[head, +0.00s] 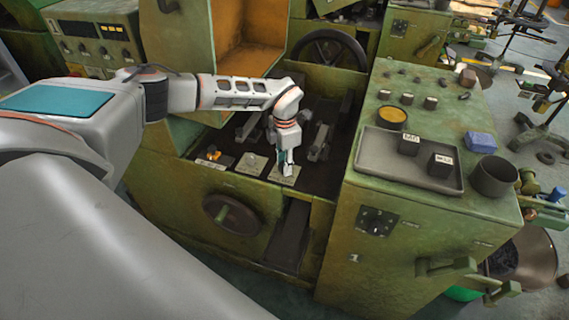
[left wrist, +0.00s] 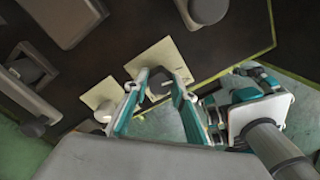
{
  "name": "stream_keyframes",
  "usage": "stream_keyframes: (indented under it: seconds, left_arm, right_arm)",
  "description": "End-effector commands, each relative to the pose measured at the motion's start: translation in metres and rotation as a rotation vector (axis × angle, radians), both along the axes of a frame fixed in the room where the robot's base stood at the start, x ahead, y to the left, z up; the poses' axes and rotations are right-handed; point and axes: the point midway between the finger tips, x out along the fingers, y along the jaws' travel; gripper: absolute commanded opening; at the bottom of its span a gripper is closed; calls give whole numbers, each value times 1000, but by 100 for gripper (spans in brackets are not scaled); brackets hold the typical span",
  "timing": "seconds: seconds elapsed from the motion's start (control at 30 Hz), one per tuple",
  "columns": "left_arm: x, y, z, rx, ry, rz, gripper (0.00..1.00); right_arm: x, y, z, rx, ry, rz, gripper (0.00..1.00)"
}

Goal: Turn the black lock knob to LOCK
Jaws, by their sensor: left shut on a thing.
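In the left wrist view, the black lock knob (left wrist: 158,86) stands on a pale square plate (left wrist: 163,57). My left gripper (left wrist: 160,78) is shut on the knob, with one teal-lined finger on each side. In the head view, my left gripper (head: 287,168) reaches down to the pale plate (head: 283,176) near the front of the machine's dark bed. The fingers hide most of the knob there. The lettering on the plate is too small to read, so I cannot tell which mark the knob points at.
Beside the plate are a second plate with a pale knob (head: 251,162) and an orange-and-black control (head: 213,153). A green cabinet with a grey tray (head: 385,168) stands to the right. A handwheel (head: 231,214) is on the front below.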

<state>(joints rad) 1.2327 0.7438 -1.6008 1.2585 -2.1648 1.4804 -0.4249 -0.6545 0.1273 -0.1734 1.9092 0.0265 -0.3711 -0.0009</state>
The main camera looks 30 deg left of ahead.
Motion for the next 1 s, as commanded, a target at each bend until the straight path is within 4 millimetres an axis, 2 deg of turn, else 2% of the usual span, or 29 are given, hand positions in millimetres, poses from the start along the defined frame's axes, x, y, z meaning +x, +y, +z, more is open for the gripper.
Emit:
stream_keyframes:
  seconds: [0.4,0.43,0.5,0.83,1.0]
  left_arm:
    - [1,0,1,-1,-1,10,4]
    - [1,0,1,-1,-1,10,28]
    - [1,0,1,-1,-1,10,42]
    - [0,0,1,-1,-1,8,42]
    - [1,1,15,0,-2,8,42]
  right_arm:
    - [0,2,0,7,0,-6,47]
    - [0,2,1,7,0,-7,47]
    - [0,3,1,9,0,-9,47]
    - [-1,0,-1,3,4,-7,47]
    - [-1,0,0,4,2,-6,47]
